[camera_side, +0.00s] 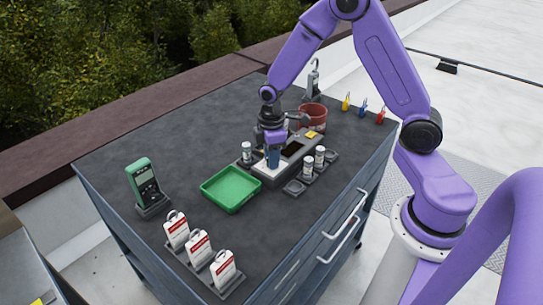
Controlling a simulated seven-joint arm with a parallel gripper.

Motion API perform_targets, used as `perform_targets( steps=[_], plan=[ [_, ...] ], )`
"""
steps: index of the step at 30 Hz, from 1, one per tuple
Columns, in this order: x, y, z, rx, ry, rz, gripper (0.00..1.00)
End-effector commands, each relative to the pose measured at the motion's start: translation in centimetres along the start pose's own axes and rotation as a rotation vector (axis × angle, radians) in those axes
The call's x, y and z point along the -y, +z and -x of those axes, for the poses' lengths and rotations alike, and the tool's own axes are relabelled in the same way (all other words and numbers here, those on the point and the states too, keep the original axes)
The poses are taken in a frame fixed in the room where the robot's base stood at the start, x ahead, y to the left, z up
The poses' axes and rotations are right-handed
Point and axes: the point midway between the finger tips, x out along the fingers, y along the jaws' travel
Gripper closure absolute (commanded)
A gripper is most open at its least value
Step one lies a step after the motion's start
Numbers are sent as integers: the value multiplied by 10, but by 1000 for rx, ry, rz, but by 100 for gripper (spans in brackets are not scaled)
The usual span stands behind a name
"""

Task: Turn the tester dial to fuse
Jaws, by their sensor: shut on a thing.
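The tester looks like a long dark grey box (294,149) on the middle of the cabinet top, with a pale plate (267,173) at its near end and a yellow patch at its far end. My gripper (272,160) points straight down at the pale plate. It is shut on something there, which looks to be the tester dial. The fingers hide the dial, and its markings and setting cannot be read.
A green tray (231,204) lies just left of the tester. Small capped containers (308,167) stand close on its right, and a red pot (313,113) behind. A green handheld meter (143,183) and several white tags (199,246) stand further left and in front.

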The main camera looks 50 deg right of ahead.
Motion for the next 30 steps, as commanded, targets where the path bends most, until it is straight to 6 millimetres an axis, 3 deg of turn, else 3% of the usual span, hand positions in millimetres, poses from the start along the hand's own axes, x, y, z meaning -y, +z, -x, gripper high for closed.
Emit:
perform_targets(
  steps=[21, 30],
  plan=[
    [0, 0, 1, 1, -1, -504, 99],
    [0, 0, 0, 2, -1, -634, 99]
  ],
)
